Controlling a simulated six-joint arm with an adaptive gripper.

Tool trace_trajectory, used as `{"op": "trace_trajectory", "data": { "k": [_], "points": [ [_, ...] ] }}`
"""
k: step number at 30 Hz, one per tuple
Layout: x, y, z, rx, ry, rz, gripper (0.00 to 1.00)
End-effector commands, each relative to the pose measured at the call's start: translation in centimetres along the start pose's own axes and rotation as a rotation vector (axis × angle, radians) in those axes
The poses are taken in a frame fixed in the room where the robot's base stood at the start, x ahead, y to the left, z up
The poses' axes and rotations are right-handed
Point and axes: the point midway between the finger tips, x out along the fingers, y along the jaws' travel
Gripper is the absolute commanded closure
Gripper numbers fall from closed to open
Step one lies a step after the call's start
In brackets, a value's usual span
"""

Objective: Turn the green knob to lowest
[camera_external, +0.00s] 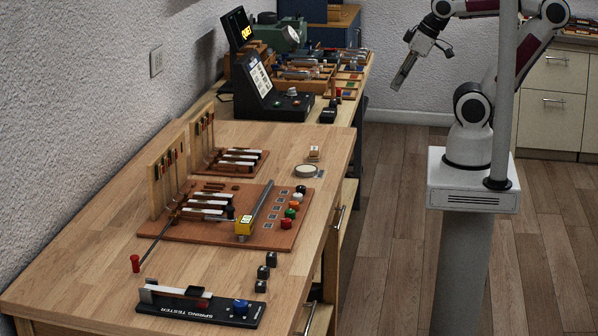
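The green knob (290,213) is small and sits near the right edge of a reddish-brown board (190,232) on the wooden workbench. It stands in a row with a red knob (287,224) in front of it and an orange-and-white knob (296,204) behind it. Its pointer setting is too small to read. My gripper (398,84) hangs in the air over the floor, to the right of the bench and well apart from the knob. Its fingers point down and slightly left. They are too small to show whether they are open.
A yellow-ended metal bar (243,226) lies across the board, left of the knobs. Black blocks (267,265) and a spring tester (200,304) stand near the front. A round cream disc (306,171) lies behind the board. The floor between bench and my base is clear.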

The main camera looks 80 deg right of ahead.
Motion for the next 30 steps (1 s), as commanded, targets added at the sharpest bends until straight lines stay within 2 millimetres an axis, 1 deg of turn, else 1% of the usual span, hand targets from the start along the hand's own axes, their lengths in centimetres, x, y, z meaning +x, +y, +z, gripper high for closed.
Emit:
{"op": "trace_trajectory", "data": {
  "k": [1,2,5,11,17,26,30],
  "points": [
    [0.0,-0.1,0.0,-0.002,0.000,-0.001,0.69],
    [0.0,-0.1,0.0,-0.005,0.000,-0.003,0.66],
    [0.1,-0.5,0.0,-0.019,-0.005,-0.010,0.66],
    [1.5,-2.0,0.5,-0.078,-0.070,-0.038,0.66],
    [3.0,-4.0,0.1,-0.153,-0.145,-0.068,0.66],
    [5.2,-7.6,-1.4,-0.264,-0.224,-0.106,0.66],
    [6.3,-9.6,-2.3,-0.315,-0.249,-0.121,0.66]
  ]
}}
